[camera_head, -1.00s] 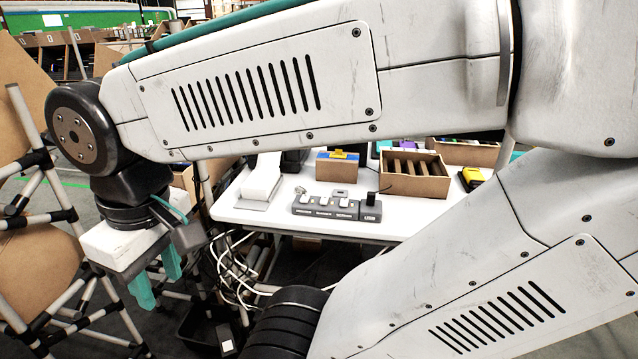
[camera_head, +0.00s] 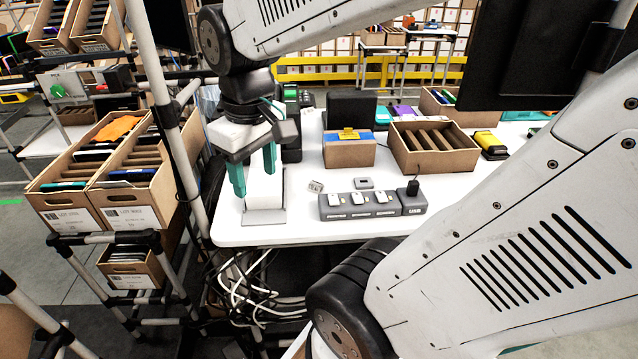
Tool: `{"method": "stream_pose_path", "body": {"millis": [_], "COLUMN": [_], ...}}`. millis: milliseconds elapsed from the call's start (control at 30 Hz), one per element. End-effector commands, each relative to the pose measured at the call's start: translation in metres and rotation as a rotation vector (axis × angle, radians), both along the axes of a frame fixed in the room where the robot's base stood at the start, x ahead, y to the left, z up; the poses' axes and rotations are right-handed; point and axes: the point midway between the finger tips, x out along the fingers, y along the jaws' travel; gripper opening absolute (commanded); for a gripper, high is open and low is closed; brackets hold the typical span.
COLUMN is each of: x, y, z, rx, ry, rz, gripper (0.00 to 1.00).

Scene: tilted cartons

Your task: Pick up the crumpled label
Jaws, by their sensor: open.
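A small pale crumpled label (camera_head: 316,187) with dark print lies on the white table (camera_head: 290,230), just left of the grey block with several slots. My gripper (camera_head: 254,180) has two teal fingers, spread apart and pointing down, with nothing seen between them. It is to the left of the label and appears above the table's left end, in front of a white stand. The label is in clear view, apart from the fingers.
The grey slotted block (camera_head: 373,203) stands right of the label. A small cardboard box (camera_head: 349,153) and a divided carton (camera_head: 434,147) stand behind. A pipe rack with tilted cartons (camera_head: 135,190) is at left. Bare table lies in front of the label.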

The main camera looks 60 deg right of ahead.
Motion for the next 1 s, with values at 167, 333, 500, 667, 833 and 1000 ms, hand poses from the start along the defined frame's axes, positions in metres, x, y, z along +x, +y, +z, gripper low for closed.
{"method": "stream_pose_path", "body": {"millis": [167,333,500,667,833,1000], "x": [0.046,0.063,0.062,0.059,0.059,0.061], "y": [-0.086,-0.167,-0.222,-0.242,-0.244,-0.246], "z": [-0.034,-0.075,-0.108,-0.125,-0.144,-0.164], "rx": [0.001,0.009,0.016,0.018,0.018,0.02], "ry": [0.045,0.068,0.08,0.083,0.083,0.084], "rz": [0.004,0.029,0.052,0.064,0.067,0.067], "gripper": [0.55,0.55,0.55,0.55,0.55,0.55]}}
